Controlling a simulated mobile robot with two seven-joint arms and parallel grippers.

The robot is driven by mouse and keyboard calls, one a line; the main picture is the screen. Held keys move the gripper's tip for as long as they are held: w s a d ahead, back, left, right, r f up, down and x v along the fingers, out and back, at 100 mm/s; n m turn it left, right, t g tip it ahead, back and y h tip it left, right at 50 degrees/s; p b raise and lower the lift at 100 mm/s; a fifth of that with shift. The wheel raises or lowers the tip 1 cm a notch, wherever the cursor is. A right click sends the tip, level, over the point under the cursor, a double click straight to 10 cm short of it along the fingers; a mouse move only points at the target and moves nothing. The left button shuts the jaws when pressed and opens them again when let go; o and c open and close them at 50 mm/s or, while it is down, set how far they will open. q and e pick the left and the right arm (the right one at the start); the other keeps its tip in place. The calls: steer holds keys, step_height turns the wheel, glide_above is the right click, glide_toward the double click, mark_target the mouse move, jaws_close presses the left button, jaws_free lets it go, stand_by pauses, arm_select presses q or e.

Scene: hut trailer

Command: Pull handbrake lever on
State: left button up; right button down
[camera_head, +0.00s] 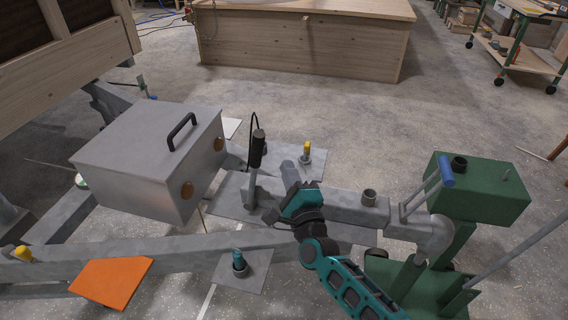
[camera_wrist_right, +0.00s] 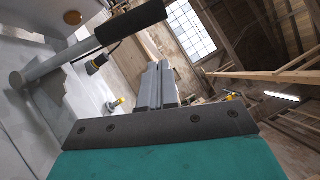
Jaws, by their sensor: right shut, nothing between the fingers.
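The handbrake lever (camera_head: 256,158) stands upright on the grey trailer drawbar, with a black grip at its top and a grey shaft below. It also shows in the right wrist view as a black grip (camera_wrist_right: 131,21) on a grey shaft at the upper left. My right gripper (camera_head: 292,172) is just right of the lever's lower shaft, apart from it. Its two grey fingers (camera_wrist_right: 157,85) are together and hold nothing. My left gripper is in neither view.
A grey metal box (camera_head: 150,155) with a black handle sits left of the lever. A green block (camera_head: 480,190) is at right. An orange plate (camera_head: 112,282) lies front left. Open floor lies behind.

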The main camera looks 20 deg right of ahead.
steer(key=r+v, duration=0.1)
steer(key=v, duration=0.6)
steer(key=shift+s, duration=0.4)
steer(key=shift+f, duration=0.1)
steer(key=s+f+n+g+y, duration=0.2)
steer(key=s+f+n+g, duration=0.7)
steer(key=n, duration=1.5)
steer(key=s+f, duration=0.4)
steer(key=s, duration=0.2)
steer(key=shift+s+d+f+n+g, duration=0.15)
steer(key=shift+s+d+n+g, duration=0.05)
steer(key=shift+s+n+g, duration=0.15)
steer(key=shift+a, duration=0.15)
